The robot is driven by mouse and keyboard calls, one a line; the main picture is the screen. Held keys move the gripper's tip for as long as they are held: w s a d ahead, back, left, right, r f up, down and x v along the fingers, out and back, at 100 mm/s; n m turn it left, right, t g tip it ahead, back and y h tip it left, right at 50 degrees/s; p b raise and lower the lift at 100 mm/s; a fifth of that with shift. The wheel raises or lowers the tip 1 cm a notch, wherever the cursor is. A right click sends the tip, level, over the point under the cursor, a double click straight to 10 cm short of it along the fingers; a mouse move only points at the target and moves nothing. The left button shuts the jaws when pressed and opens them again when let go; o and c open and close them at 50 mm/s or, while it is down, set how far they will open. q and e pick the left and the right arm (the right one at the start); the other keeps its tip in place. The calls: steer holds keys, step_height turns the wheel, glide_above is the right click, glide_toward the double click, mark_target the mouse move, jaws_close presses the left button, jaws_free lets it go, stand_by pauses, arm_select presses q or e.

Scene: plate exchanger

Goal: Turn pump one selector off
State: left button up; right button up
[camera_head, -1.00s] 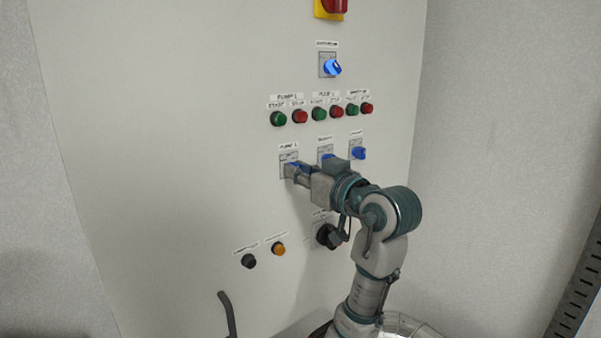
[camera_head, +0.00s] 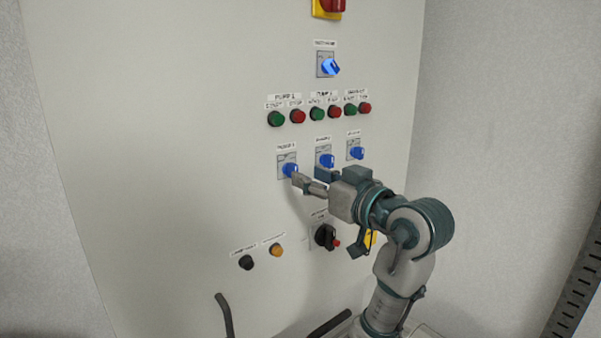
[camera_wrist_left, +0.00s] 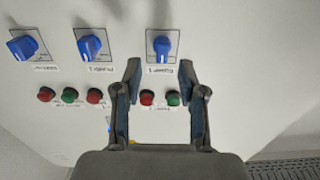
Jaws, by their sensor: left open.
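The pump one selector (camera_head: 290,170) is a blue knob on a grey square plate, leftmost of a row of three on the panel. In the left wrist view, which is turned upside down, it is the rightmost blue knob (camera_wrist_left: 162,46), its grip close to upright in the picture. My left gripper (camera_head: 308,180) is open and empty, just off the panel, to the lower right of this knob. In the left wrist view the two fingertips (camera_wrist_left: 160,70) are spread below the knob and apart from it. My right gripper is not in view.
Two more blue selectors (camera_head: 325,160) (camera_head: 356,152) sit to the right, close to my gripper. Green and red buttons (camera_head: 317,114) run above. A black rotary switch (camera_head: 325,236) and black and orange buttons (camera_head: 276,250) lie below. The left panel area is clear.

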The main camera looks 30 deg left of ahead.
arm_select(q)
steer(key=v, duration=0.7)
steer(key=shift+d, duration=0.4)
steer(key=shift+w+a, duration=0.1)
steer(key=shift+a, duration=0.2)
steer(key=shift+f, duration=0.1)
